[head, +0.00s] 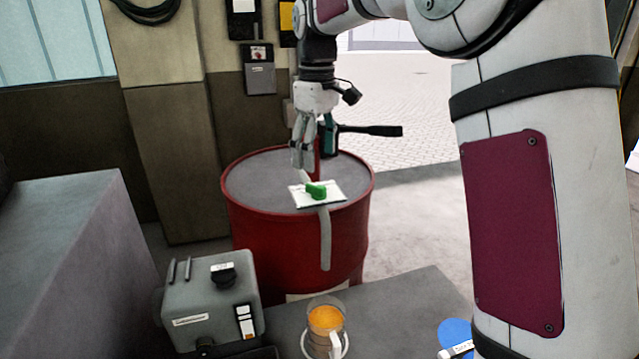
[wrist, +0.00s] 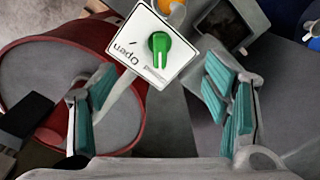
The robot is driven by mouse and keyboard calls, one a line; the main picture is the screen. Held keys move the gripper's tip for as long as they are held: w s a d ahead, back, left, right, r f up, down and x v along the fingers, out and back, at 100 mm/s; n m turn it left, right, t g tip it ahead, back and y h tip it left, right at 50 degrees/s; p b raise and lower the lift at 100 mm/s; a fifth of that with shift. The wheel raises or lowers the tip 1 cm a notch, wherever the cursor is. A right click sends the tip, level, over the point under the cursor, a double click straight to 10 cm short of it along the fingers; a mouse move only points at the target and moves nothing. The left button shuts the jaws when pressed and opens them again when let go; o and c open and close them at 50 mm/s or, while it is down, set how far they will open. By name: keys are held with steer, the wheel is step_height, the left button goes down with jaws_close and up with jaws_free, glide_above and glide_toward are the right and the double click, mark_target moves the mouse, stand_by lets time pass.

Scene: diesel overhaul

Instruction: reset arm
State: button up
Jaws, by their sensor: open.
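My gripper (head: 304,158) hangs fingers-down above the red drum (head: 290,245), with nothing visible between its fingers. In the wrist view my gripper (wrist: 162,108) shows its two teal-padded fingers wide apart. A white card (wrist: 135,62) printed "Open", with a green piece (wrist: 160,45) on it, lies ahead of the fingers. In the head view the card (head: 333,196) and green piece (head: 316,190) appear just below and right of the fingertips, over the drum's front rim. A grey strip (head: 325,245) runs down from the card. I cannot tell what supports the card.
A dark tool with a black bar (head: 372,130) stands behind my gripper at the drum. A grey box (head: 210,300), a glass mug of orange liquid (head: 326,320) and a blue disc (head: 455,330) are on the near surface. Paved floor (head: 415,95) lies open behind.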

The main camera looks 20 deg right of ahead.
steer(key=s+r+m+t, duration=0.2)
steer(key=s+m, duration=0.1)
steer(key=s, duration=0.9)
steer(key=s+r+m+t, duration=0.1)
steer(key=s+m+t, duration=0.15)
steer(key=s, duration=0.95)
steer(key=s+f+m+t, duration=0.1)
steer(key=s+f+m, duration=0.1)
steer(key=s+f, duration=0.2)
steer(key=s, duration=0.3)
steer(key=shift+d+f, duration=0.15)
steer(key=shift+d, duration=0.1)
